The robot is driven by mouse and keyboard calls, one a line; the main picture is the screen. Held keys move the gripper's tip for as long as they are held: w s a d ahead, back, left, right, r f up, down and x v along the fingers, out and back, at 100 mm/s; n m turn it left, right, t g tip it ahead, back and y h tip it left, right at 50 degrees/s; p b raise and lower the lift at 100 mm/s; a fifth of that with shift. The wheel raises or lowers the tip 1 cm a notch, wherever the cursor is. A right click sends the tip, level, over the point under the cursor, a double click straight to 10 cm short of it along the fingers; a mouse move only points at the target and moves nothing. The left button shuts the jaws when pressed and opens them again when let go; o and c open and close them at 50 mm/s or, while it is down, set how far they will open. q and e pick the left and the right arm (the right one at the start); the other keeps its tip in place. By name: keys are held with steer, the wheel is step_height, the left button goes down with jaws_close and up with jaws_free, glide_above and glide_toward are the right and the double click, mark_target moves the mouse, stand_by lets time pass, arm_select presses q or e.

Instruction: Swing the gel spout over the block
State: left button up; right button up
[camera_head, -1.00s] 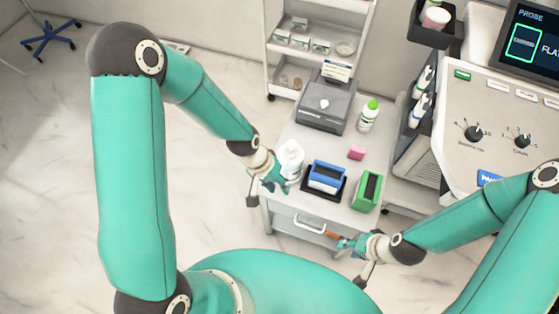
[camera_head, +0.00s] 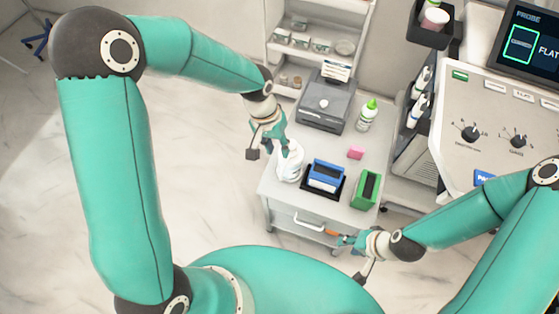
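A white gel bottle (camera_head: 290,167) stands at the left edge of the trolley top; its top and spout are mostly hidden by my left gripper. A blue block (camera_head: 326,174) sits in a black holder (camera_head: 312,192) to its right. A small pink block (camera_head: 355,153) lies behind the holder. My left gripper (camera_head: 268,150) is open at the bottle's upper left, its teal finger over the bottle top; I cannot tell if they touch. My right gripper (camera_head: 354,258) looks open in front of the trolley, with a small orange piece (camera_head: 332,233) at its teal finger.
A green box (camera_head: 367,188) stands right of the holder. A grey printer-like device (camera_head: 325,103) and a green-capped bottle (camera_head: 367,115) stand at the back. The ultrasound console (camera_head: 500,120) bounds the right. A drawer handle (camera_head: 310,222) juts out in front.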

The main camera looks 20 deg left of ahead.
mark_target(284, 168)
arm_select(q)
steer(key=f, duration=0.2)
steer(key=d+f, duration=0.1)
steer(key=f, duration=0.5)
steer(key=shift+d+f, duration=0.25)
steer(key=shift+d, duration=0.05)
jaws_close()
